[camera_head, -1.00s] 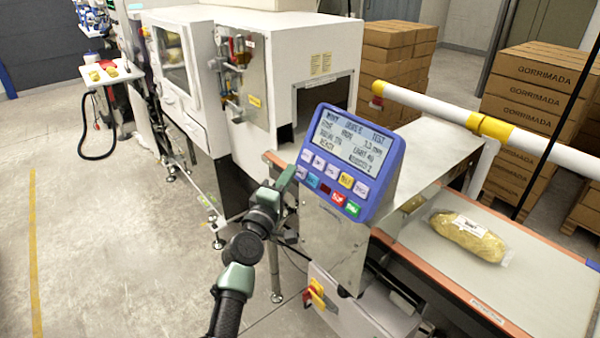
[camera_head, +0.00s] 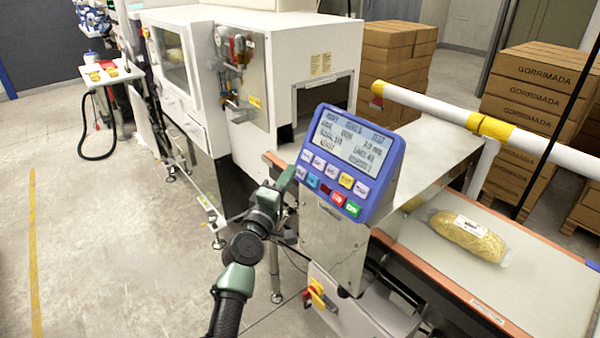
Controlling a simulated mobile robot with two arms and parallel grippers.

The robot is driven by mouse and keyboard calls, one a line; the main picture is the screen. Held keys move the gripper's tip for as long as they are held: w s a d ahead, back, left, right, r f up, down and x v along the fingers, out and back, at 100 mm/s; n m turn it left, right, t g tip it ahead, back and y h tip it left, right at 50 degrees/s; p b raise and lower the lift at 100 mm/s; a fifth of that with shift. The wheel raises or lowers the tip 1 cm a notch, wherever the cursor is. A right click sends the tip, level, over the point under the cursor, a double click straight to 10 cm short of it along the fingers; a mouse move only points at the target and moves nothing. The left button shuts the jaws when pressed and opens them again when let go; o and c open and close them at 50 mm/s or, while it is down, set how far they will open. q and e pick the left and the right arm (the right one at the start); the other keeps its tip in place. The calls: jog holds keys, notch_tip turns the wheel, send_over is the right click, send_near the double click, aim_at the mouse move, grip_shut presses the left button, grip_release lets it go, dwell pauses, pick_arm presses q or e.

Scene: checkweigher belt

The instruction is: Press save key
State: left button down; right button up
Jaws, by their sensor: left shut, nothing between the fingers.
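A blue control panel (camera_head: 350,163) stands tilted on a steel housing beside the belt. Its grey screen (camera_head: 352,141) shows lines of dark text, too small to read surely. Below the screen are two rows of keys: pale ones, a yellow one (camera_head: 346,181), a blue one, a dark red one, a red one (camera_head: 337,198) and a green one (camera_head: 352,208). I cannot read which is the save key. My left gripper (camera_head: 287,179) is shut and empty, just left of the panel's key rows, its tip apart from the keys. My right gripper is not in view.
A bagged loaf-like pack (camera_head: 468,236) lies on the belt (camera_head: 530,276) at right. A white and yellow rail (camera_head: 490,127) crosses behind it. A white machine (camera_head: 200,75) stands behind the panel. Cartons (camera_head: 530,115) are stacked at back right.

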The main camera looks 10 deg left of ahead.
pick_arm(q)
jog(key=shift+w+d+f, duration=0.1)
dwell(0.5)
jog(key=shift+w+d+f, duration=0.1)
jog(key=shift+w+d, duration=0.05)
jog(key=shift+w, duration=0.05)
jog(key=shift+w+d+f+b, duration=0.15)
jog(key=shift+w+d+b, duration=0.15)
jog(key=shift+b, duration=0.15)
dwell(0.7)
jog(key=shift+s+a, duration=0.1)
jog(key=shift+s+a+r+p, duration=0.35)
jog(key=shift+s+a+p, duration=0.05)
jog(key=shift+s+p, duration=0.15)
dwell(0.3)
jog(key=shift+s+a+r+p, duration=0.6)
jog(key=shift+s+a+p, duration=0.1)
jog(key=shift+s, duration=0.15)
jog(key=shift+s+a+r+p, duration=0.55)
jog(key=shift+s+a+p, duration=0.15)
jog(key=shift+s, duration=0.15)
